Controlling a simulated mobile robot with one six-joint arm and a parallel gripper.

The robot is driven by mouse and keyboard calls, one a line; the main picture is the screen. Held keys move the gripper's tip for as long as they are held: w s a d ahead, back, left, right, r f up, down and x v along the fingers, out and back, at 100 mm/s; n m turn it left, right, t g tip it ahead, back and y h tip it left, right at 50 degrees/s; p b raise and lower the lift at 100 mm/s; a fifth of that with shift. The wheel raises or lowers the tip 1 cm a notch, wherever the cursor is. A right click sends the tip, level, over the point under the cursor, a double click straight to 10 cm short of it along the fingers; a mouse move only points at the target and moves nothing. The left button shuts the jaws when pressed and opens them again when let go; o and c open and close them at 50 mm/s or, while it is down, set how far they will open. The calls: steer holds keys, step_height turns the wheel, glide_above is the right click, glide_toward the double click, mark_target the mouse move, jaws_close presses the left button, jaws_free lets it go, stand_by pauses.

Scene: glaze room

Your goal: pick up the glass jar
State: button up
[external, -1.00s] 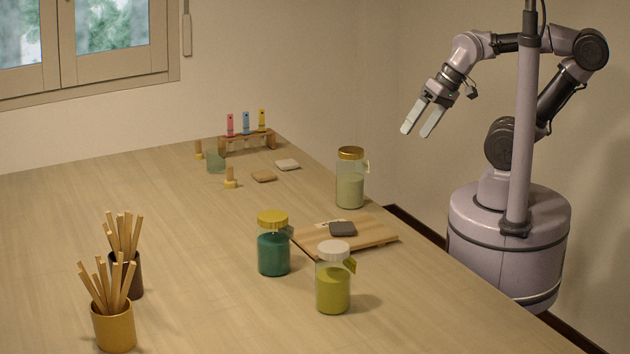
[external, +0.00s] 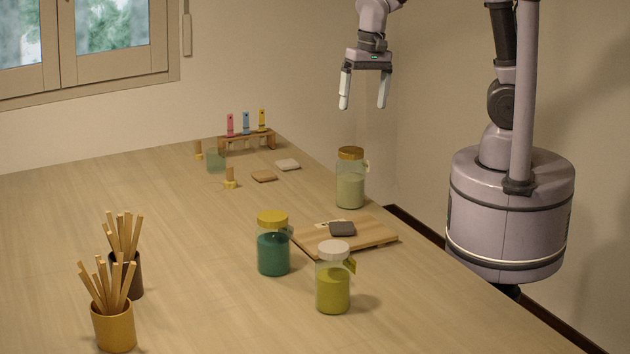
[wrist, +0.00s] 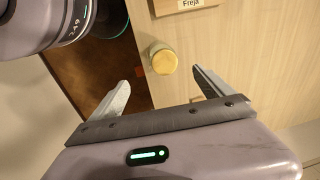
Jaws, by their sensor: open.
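Three lidded glass jars stand on the table. The one with a gold lid and pale green contents (external: 350,190) is at the far right edge. One with a yellow lid and teal contents (external: 273,254) and one with a white lid and yellow-green contents (external: 333,291) stand nearer. My gripper (external: 363,104) is open and empty, pointing down, well above the gold-lidded jar and apart from it. In the wrist view, a round gold lid (wrist: 164,61) shows from above, just beyond and between the fingertips (wrist: 161,80). The jar's body is mostly hidden under the lid.
A wooden board (external: 374,236) with a dark block (external: 342,229) lies before the gold-lidded jar. A small rack (external: 247,138), a small glass (external: 215,162) and flat pieces (external: 264,176) are behind. Two stick-filled cups, one yellow (external: 114,329), stand front left. The table's middle left is clear.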

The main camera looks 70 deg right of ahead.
mark_target(351, 167)
steer(key=shift+m+g+h, duration=0.3)
steer(key=shift+m+g, duration=0.2)
steer(key=shift+m, duration=0.1)
steer(key=w+f+b, duration=0.1)
steer(key=f, duration=0.5)
steer(key=w+f+b, duration=0.1)
steer(key=f+b, duration=0.1)
steer(key=f, duration=0.4)
steer(key=w+f+b, duration=0.1)
steer(key=f, duration=0.6)
steer(key=shift+a+b, duration=0.3)
steer(key=shift+b, duration=0.05)
steer(key=shift+r, duration=0.1)
steer(key=shift+c, duration=0.4)
jaws_close()
steer(key=shift+r, duration=0.15)
